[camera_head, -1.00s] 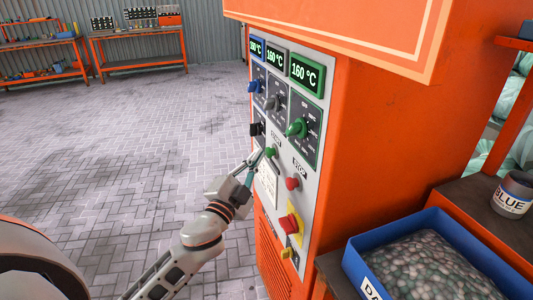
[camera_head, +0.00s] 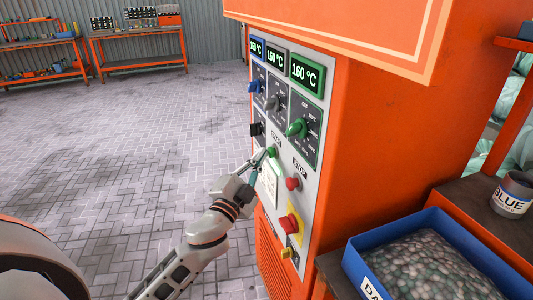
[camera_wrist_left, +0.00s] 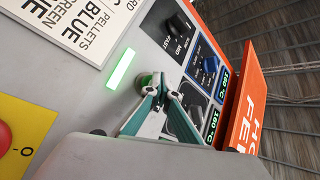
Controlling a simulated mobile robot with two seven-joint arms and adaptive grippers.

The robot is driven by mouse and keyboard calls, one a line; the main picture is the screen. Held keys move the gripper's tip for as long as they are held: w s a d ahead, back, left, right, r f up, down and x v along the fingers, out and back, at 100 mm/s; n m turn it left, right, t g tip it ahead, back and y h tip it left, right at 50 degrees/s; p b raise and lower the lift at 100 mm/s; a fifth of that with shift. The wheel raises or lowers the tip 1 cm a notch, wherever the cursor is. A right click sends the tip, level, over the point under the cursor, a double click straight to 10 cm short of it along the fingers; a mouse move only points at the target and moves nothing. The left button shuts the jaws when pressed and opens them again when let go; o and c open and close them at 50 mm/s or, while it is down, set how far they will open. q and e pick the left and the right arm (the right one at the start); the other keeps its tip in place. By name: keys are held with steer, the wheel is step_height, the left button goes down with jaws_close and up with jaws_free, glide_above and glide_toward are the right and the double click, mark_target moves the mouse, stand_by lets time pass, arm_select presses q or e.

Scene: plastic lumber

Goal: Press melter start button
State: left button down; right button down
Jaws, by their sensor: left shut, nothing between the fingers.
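The melter's orange cabinet has a grey control panel, with the green start button (camera_head: 271,151) above a red stop button (camera_head: 292,183). My left gripper (camera_head: 261,158) is shut and empty, its fingertips right at the green button. In the left wrist view the shut fingertips (camera_wrist_left: 160,88) overlap the edge of the green button (camera_wrist_left: 145,79) and partly hide it. I cannot tell whether they touch it or whether it is pushed in. A bright green bar (camera_wrist_left: 120,68) is lit beside the button. My right gripper is not in view.
Above the button are dials, including a green knob (camera_head: 297,128), and displays reading 160 °C (camera_head: 307,73). A red emergency button (camera_head: 289,224) sits low on the panel. A blue tray of pellets (camera_head: 437,225) stands at right. Open paved floor lies at left.

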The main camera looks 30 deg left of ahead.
arm_select(q)
steer(key=shift+s, duration=0.1)
steer(key=shift+s+a, duration=0.55)
steer(key=shift+s, duration=0.1)
steer(key=s+a, duration=0.3)
steer(key=shift+s+a+p, duration=0.15)
steer(key=shift+s+p, duration=0.15)
steer(key=shift+s, duration=0.1)
stand_by(0.4)
stand_by(0.7)
